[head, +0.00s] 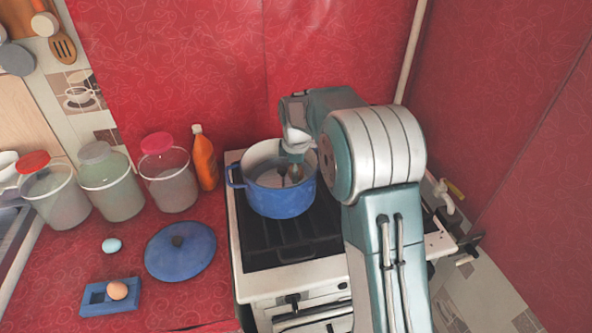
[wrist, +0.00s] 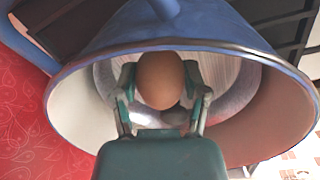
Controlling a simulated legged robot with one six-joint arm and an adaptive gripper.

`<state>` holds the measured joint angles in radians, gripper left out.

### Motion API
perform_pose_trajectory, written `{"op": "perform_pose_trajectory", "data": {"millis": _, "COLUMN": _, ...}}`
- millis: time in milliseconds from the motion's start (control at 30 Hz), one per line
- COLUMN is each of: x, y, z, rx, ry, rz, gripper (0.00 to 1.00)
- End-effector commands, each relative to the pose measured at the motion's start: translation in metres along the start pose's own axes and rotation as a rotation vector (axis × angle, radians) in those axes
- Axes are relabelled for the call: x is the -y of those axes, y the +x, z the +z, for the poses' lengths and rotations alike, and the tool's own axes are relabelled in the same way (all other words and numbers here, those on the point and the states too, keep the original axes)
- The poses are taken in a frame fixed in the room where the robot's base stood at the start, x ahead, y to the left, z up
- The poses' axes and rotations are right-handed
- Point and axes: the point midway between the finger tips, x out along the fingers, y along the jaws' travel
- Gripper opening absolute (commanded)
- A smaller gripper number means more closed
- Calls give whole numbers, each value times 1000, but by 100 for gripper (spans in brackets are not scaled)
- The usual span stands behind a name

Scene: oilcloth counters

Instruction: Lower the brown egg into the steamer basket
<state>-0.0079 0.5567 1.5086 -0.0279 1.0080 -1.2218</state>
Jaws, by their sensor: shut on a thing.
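My gripper (wrist: 160,92) is shut on a brown egg (wrist: 159,79), with one finger on each side of it. In the wrist view the egg is framed by the mouth of a blue pot (wrist: 250,50). Behind the egg a pale grey round surface (wrist: 222,72) shows inside the pot; it looks like the steamer basket, partly hidden by egg and fingers. In the head view my gripper (head: 291,167) reaches down into the blue pot (head: 280,202) on the stove. The held egg cannot be made out there, and I cannot tell whether it touches the bottom.
A pale blue egg (head: 111,245) and a blue lid (head: 180,262) lie nearby. Jars (head: 168,185) and an orange bottle (head: 204,160) stand left of the stove (head: 262,258).

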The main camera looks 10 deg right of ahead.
Motion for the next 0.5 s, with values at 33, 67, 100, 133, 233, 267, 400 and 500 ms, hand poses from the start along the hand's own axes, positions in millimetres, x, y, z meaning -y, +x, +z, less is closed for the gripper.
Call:
{"op": "perform_pose_trajectory", "data": {"millis": 33, "x": 0, "y": 1, "z": 0, "rx": 0, "ry": 0, "rz": 0, "gripper": 42}}
{"op": "perform_pose_trajectory", "data": {"millis": 67, "x": 0, "y": 1, "z": 0, "rx": 0, "ry": 0, "rz": 0, "gripper": 42}}
{"op": "perform_pose_trajectory", "data": {"millis": 100, "x": 0, "y": 2, "z": 0, "rx": 0, "ry": 0, "rz": 0, "gripper": 42}}
{"op": "perform_pose_trajectory", "data": {"millis": 133, "x": 0, "y": 2, "z": 0, "rx": 0, "ry": 0, "rz": 0, "gripper": 42}}
{"op": "perform_pose_trajectory", "data": {"millis": 233, "x": 0, "y": 3, "z": 0, "rx": 0, "ry": 0, "rz": 0, "gripper": 42}}
{"op": "perform_pose_trajectory", "data": {"millis": 267, "x": 0, "y": 4, "z": 0, "rx": 0, "ry": 0, "rz": 0, "gripper": 42}}
{"op": "perform_pose_trajectory", "data": {"millis": 400, "x": 0, "y": 6, "z": 0, "rx": 0, "ry": 0, "rz": 0, "gripper": 42}}
{"op": "perform_pose_trajectory", "data": {"millis": 500, "x": 1, "y": 7, "z": 0, "rx": 0, "ry": 0, "rz": -1, "gripper": 42}}
